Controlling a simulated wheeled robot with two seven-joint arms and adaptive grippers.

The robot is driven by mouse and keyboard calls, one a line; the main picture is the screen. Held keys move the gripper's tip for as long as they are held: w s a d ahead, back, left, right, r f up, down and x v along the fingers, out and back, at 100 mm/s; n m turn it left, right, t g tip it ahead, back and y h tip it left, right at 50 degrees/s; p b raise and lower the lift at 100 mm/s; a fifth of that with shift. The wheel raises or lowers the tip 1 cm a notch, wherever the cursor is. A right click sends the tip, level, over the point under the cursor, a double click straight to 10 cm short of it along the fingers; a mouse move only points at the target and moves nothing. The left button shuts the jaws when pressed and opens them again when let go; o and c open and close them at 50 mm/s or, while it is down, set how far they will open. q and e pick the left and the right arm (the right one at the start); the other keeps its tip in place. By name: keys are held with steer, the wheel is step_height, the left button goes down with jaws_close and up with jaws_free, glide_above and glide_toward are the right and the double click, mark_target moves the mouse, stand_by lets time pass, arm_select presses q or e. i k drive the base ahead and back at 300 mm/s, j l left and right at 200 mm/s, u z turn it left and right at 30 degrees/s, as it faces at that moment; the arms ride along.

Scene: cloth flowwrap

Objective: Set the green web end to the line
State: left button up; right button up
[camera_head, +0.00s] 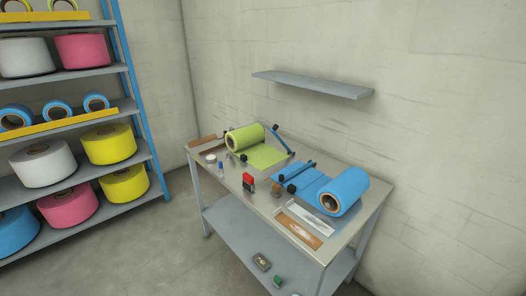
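A green roll (245,138) lies on the metal table at the back left. Its green web (264,156) runs from the roll flat over the tabletop toward the right. A dark bar with a blue arm (279,139) stands tilted up beside the green web. A line on the table is too small to make out. Neither of my grippers is in view.
A blue roll (344,191) with a blue web (305,182) lies at the table's right. A red stamp-like item (248,181) and several small items stand along the table's front (228,177). A wall shelf (313,85) hangs behind. A rack of rolls (75,135) stands left; floor between is clear.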

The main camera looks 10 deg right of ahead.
mark_target(262, 159)
steer(key=i+j+z, duration=0.25)
steer(key=z, duration=0.2)
steer(key=i+j+z, duration=0.6)
steer(key=j, duration=0.15)
steer(key=j+z, duration=0.25)
steer(key=i+j, duration=0.05)
steer(key=j, duration=0.05)
